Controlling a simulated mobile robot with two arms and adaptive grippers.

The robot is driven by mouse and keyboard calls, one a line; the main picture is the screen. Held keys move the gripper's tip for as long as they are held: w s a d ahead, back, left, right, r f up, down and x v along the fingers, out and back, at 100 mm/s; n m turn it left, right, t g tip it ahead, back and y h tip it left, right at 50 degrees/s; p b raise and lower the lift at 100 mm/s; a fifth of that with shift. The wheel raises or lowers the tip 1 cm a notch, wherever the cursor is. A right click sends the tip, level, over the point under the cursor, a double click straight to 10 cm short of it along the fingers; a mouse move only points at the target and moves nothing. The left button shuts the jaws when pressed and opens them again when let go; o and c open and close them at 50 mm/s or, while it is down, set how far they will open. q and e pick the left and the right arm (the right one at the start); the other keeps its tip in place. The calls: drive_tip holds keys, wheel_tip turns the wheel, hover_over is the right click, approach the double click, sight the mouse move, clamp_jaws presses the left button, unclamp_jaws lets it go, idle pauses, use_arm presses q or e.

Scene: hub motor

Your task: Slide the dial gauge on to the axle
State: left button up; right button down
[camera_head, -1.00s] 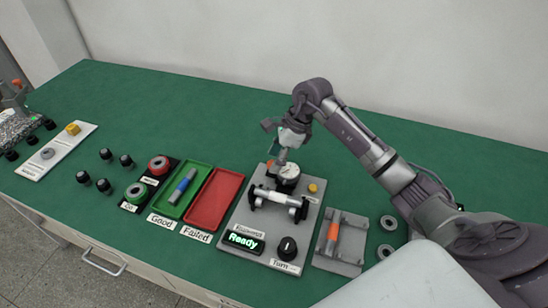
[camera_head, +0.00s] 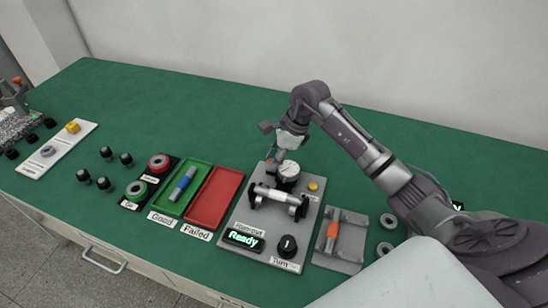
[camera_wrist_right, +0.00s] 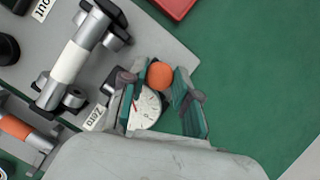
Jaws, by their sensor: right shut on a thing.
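The dial gauge (camera_head: 288,169), with a white round face, stands on the grey test plate behind the axle (camera_head: 274,194). The axle is a shaft with a white middle and grey ends, resting across two dark supports. My right gripper (camera_head: 285,152) is at the gauge from behind. In the right wrist view, the fingers (camera_wrist_right: 160,98) are on either side of the gauge face (camera_wrist_right: 147,106) and an orange knob (camera_wrist_right: 160,75). The gripper is shut on the gauge; the exact contact is partly hidden. The axle (camera_wrist_right: 75,58) lies apart from the gauge there. My left gripper is not in view.
The plate carries a "Ready" display (camera_head: 243,240), a black turning knob (camera_head: 288,246) and a yellow button (camera_head: 313,187). A red tray (camera_head: 214,197) and a green tray (camera_head: 169,204) are left. A grey holder (camera_head: 345,246) is right. The table behind is clear.

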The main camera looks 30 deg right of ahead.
sight(287, 173)
drive_tip(key=shift+s+a, duration=1.15)
drive_tip(key=shift+a, duration=0.1)
drive_tip(key=c, duration=1.3)
unclamp_jaws()
drive_tip(key=shift+f, duration=0.1)
drive_tip(key=o, duration=0.4)
drive_tip(key=shift+a, duration=0.1)
drive_tip(key=shift+d+r, duration=0.2)
drive_tip(key=shift+r, duration=0.1)
drive_tip(key=v, duration=1.1)
drive_tip(key=shift+s+r, duration=0.1)
drive_tip(key=shift+r, duration=0.15)
